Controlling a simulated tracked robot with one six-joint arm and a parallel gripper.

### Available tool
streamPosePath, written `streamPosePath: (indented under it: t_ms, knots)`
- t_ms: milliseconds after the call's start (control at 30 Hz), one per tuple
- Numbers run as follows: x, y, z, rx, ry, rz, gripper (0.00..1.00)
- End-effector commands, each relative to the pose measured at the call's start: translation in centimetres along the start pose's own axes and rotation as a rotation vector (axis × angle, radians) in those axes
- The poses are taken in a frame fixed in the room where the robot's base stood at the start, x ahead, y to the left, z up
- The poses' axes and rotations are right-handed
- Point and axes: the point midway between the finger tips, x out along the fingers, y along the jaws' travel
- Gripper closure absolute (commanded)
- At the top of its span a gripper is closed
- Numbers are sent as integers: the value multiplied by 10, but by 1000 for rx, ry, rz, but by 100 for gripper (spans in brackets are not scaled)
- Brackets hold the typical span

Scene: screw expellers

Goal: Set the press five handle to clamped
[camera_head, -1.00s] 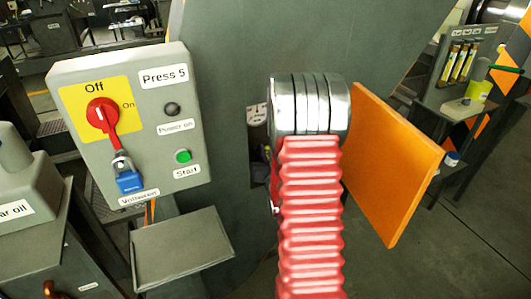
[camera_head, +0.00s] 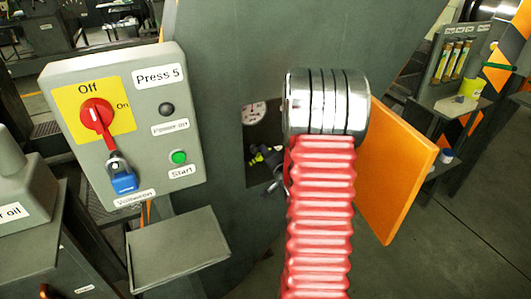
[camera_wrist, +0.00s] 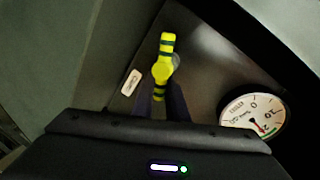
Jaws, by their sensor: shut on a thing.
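The press five handle (camera_wrist: 165,62) is a yellow-green lever with dark bands, seen in the wrist view pointing up from a round hub. My gripper (camera_wrist: 160,101) has two dark fingers shut on its lower end. In the head view, a small yellow-green part of the handle (camera_head: 258,157) shows inside the recess of the large grey press body (camera_head: 225,110). My gripper (camera_head: 271,160) is in that recess, mostly hidden behind my red and silver arm. A small white label (camera_wrist: 131,82) lies left of the handle; its text is too small to read surely.
A round pressure gauge (camera_wrist: 252,115) sits right of the handle, close to my wrist. The Press 5 control box (camera_head: 125,125), with a red switch and blue padlock, stands left. A grey shelf (camera_head: 178,250) juts out below it. An orange panel (camera_head: 395,170) stands right of my arm.

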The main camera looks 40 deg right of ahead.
Motion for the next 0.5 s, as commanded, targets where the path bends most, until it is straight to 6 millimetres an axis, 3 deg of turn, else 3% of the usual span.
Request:
streamPosePath:
  t_ms: [500]
  knots:
    - [2, 14, 0, 363, -90, 8, 100]
